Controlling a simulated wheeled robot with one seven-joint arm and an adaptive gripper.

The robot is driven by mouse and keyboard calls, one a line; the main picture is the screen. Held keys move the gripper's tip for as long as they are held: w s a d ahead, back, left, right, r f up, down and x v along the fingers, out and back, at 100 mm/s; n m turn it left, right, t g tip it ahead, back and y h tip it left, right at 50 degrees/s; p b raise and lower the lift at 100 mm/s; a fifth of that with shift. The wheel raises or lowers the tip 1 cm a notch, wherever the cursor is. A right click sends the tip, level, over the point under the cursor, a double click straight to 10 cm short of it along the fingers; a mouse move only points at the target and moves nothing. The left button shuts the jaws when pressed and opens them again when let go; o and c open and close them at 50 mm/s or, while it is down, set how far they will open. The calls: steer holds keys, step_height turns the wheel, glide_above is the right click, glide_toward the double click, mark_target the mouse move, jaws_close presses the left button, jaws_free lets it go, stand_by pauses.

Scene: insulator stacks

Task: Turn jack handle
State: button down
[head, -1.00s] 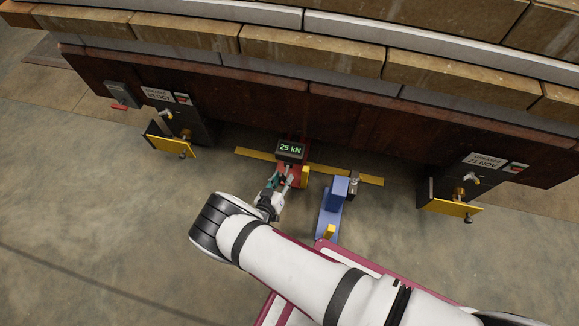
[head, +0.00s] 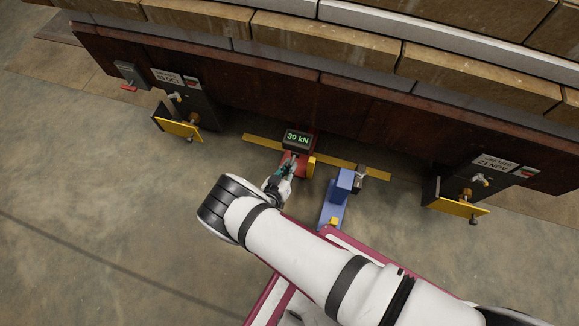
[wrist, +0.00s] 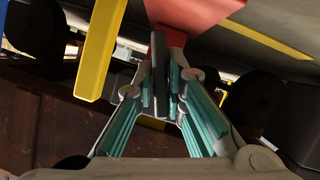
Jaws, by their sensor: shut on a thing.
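The jack is a red body (head: 299,167) with a yellow part on its right, on the floor in front of the dark beam. A display (head: 297,140) on it reads 30 kN. My gripper (head: 283,171) is at the jack's front. In the wrist view my gripper (wrist: 160,88) has its teal-padded fingers shut on a dark bar, the jack handle (wrist: 153,105). The handle runs up to the red jack body (wrist: 185,15). In the head view the handle is mostly hidden by my gripper.
A blue device (head: 335,199) stands just right of the jack. A yellow strip (head: 262,142) lies along the floor. Dark supports with yellow plates stand at left (head: 180,128) and right (head: 459,205). Stacked blocks (head: 320,38) rest above the beam. Floor at left is clear.

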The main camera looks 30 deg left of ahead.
steer(key=shift+m+y+p, duration=0.4)
steer(key=shift+m+y, duration=0.2)
steer(key=shift+m, duration=0.2)
steer(key=c, duration=1.6)
jaws_free()
steer(key=shift+c, duration=0.2)
steer(key=v, duration=1.2)
steer(key=shift+r, duration=0.25)
